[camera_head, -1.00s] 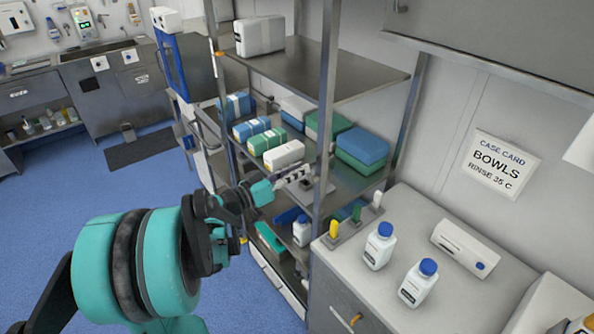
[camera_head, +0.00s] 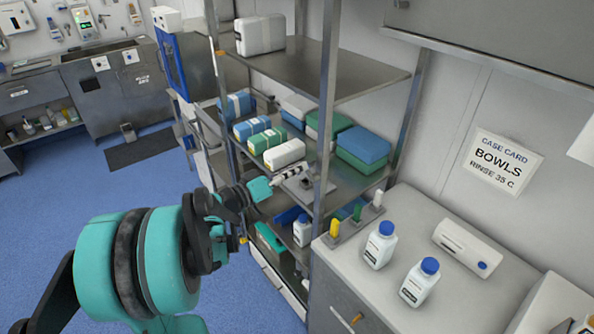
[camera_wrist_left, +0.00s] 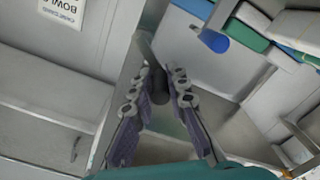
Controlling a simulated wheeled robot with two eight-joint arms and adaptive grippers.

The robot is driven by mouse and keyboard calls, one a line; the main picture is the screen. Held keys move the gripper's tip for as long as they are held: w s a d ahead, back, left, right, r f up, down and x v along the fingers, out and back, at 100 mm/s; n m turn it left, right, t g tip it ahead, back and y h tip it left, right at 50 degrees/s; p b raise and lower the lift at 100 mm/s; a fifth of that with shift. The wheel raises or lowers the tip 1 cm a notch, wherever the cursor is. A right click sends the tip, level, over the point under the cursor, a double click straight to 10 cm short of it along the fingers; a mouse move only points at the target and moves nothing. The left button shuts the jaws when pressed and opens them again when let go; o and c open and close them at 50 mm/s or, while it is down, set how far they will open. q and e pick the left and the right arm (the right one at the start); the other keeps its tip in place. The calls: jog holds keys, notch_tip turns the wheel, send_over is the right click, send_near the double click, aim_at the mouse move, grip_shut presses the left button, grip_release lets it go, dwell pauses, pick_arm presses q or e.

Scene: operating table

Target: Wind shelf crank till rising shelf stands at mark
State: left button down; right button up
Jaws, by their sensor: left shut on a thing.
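My left gripper (camera_head: 300,172) reaches in from the left to the front of the steel shelf rack, beside its near post. In the left wrist view its two fingers (camera_wrist_left: 161,84) are closed around a dark upright grip (camera_wrist_left: 160,88), which looks like the crank's handle. The rest of the crank is mostly hidden behind the fingers. The middle shelf (camera_head: 352,183) carries several blue, green and white packs; I cannot tell if it is the rising shelf. A small orange tab (camera_head: 220,53) sits on the rack's left post; whether it is the mark is unclear. My right gripper is out of view.
The rack's near post (camera_head: 327,100) stands close to my gripper. Blue floor (camera_head: 50,220) is open at left.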

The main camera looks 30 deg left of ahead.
pick_arm(q)
jog(key=shift+a+f+n+b, duration=0.1)
jog(key=shift+f+n+b, duration=0.65)
jog(key=shift+n, duration=1.35)
jog(key=shift+d+f+n+b, duration=0.1)
jog(key=shift+f+n+b, duration=0.65)
jog(key=shift+n, duration=1.35)
jog(key=shift+a+f+n+b, duration=0.1)
jog(key=shift+f+n+b, duration=0.65)
jog(key=shift+n, duration=1.35)
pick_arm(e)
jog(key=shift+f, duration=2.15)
pick_arm(q)
jog(key=shift+f, duration=0.2)
jog(key=c, duration=1.5)
grip_release()
jog(key=v, duration=1.2)
